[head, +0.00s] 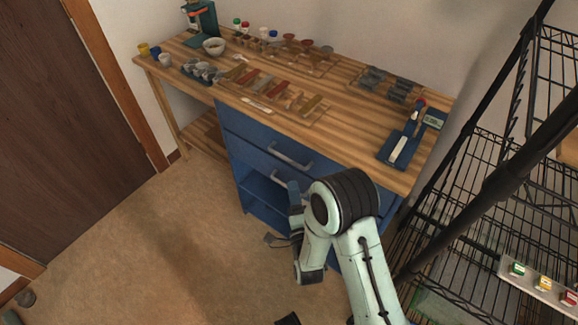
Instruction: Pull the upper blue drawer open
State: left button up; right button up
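The upper blue drawer (248,143) is in the blue cabinet under the wooden workbench. Its front looks flush with the cabinet, and its grey bar handle (290,156) is uncovered. A second grey handle (279,181) shows lower down, partly hidden by my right arm. My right gripper (280,239) is in front of the cabinet, below and apart from the upper handle. It is small and partly hidden by my arm, so I cannot tell if its fingers are open or shut. I cannot make out my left gripper in this view.
The workbench (350,138) carries cups, a bowl (213,46), colored strips and a blue tool tray (398,150). A black wire rack (480,190) stands close on the right. The brown floor (160,230) left of the cabinet is clear.

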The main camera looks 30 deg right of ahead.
jog(key=x, duration=0.9)
jog(key=shift+w, duration=0.15)
jog(key=shift+f, duration=0.1)
grip_shut()
